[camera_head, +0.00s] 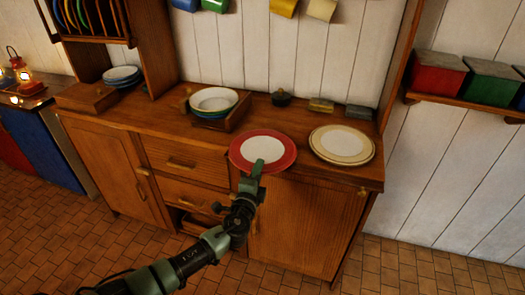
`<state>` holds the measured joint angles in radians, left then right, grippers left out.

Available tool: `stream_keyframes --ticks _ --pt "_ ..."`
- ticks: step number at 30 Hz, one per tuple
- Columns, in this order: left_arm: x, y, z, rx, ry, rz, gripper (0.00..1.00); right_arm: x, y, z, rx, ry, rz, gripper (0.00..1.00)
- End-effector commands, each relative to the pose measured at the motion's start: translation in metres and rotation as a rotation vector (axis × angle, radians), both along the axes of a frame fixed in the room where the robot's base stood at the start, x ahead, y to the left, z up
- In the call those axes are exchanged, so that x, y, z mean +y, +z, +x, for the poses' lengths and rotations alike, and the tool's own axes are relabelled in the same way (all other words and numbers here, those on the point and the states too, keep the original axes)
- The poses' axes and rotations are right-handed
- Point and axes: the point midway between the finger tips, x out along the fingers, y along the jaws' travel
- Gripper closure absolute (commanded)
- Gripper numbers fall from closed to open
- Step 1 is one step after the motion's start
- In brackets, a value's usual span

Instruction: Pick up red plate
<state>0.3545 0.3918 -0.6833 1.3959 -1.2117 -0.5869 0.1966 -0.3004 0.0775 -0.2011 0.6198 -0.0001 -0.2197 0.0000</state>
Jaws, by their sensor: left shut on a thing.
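The red plate (284,158) has a wide red rim and a white centre. It is at the front edge of the wooden counter, left of a stack of cream plates. My left gripper (257,168) is at the plate's front rim and is shut on it. My left arm reaches up from the bottom left. Part of the plate's front rim is hidden behind the gripper. I cannot tell whether the plate touches the counter. My right gripper is not in view.
Cream plates with a thin brown ring (372,158) lie close to the right. Cabinet doors and drawers (184,161) are below the counter. Mugs (321,9) hang above.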

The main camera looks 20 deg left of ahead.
Motion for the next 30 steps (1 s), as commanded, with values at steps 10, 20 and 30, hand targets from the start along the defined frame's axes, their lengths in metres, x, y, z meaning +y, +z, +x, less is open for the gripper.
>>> stream_keyframes --ticks 10,20,30 --pt "0.001 0.002 0.001 -0.003 0.002 0.001 1.0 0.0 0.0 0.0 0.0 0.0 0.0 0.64" --pt "0.001 0.016 0.001 -0.005 0.002 -0.001 1.0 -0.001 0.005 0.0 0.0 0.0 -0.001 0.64" --pt "0.0 0.094 0.001 -0.01 -0.001 -0.003 1.0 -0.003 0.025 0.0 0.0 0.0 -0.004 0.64"
